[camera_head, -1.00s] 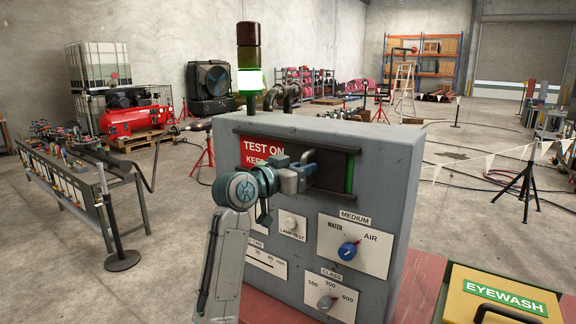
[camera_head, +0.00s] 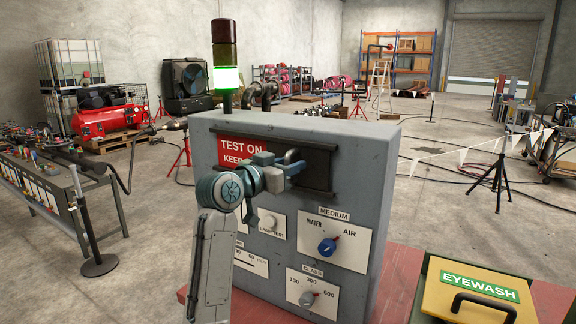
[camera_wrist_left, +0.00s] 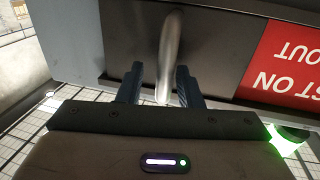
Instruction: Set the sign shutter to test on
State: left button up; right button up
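The sign shutter is a dark sliding plate (camera_head: 318,172) in the slot on the grey panel's front, at the slot's right end. The shutter's metal handle (camera_wrist_left: 170,45) stands out from the plate in the left wrist view. My left gripper (camera_head: 286,170) is at the handle. In the left wrist view its two fingers (camera_wrist_left: 160,88) straddle the handle, with a gap visible on the left side, so it looks open. My right gripper is out of view.
The panel (camera_head: 365,170) also carries a blue MEDIUM knob (camera_head: 327,246), a CLASS knob (camera_head: 307,298) and a lamp test button (camera_head: 267,222). A yellow EYEWASH box (camera_head: 480,290) is at the lower right. A lit green beacon (camera_head: 226,78) stands behind the panel.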

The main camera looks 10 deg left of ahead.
pick_arm(q)
jog(key=shift+f, duration=0.1)
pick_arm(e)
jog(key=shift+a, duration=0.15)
